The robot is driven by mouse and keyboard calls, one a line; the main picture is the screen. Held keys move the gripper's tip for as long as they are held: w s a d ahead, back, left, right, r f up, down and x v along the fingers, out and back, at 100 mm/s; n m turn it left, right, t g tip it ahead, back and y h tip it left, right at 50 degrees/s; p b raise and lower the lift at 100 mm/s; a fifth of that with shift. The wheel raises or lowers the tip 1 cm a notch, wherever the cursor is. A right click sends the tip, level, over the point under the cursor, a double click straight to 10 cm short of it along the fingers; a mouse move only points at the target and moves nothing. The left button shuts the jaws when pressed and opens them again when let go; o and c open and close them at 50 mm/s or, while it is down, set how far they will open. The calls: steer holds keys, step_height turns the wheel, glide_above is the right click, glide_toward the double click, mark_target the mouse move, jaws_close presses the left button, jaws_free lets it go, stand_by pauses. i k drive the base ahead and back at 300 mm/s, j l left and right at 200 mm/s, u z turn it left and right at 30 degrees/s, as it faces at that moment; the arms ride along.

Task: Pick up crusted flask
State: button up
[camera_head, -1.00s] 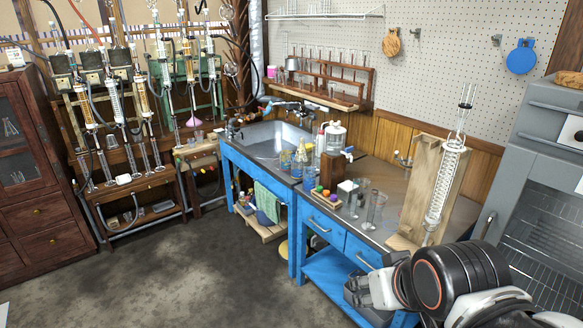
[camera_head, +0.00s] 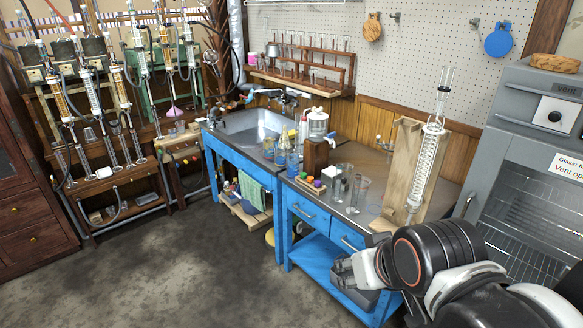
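I cannot pick out a crusted flask with certainty. Small bottles or flasks (camera_head: 283,148) with blue and yellowish contents stand by the sink's right side, too small to show any crust. Clear glass vessels (camera_head: 359,193) stand on the blue bench's top, left of a tall glass condenser (camera_head: 427,160) on a wooden board. A purple flask-like vessel (camera_head: 175,111) shows on the rack at the left. My gripper (camera_head: 345,272) is low at the bench's front, partly hidden by my arm. Its fingers are too unclear to tell whether they are open or hold anything.
The blue bench (camera_head: 319,262) has drawers and a lower shelf. A sink (camera_head: 248,134) is at its left end. A grey vented oven or cabinet (camera_head: 522,190) stands at the right. The floor (camera_head: 170,260) at the left front is clear.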

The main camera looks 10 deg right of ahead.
mark_target(284, 137)
steer(key=i+u, duration=0.1)
steer(key=i, duration=0.6)
steer(key=i+l, duration=0.15)
steer(key=i, duration=0.55)
steer(key=i+u, duration=0.15)
steer(key=i, duration=0.6)
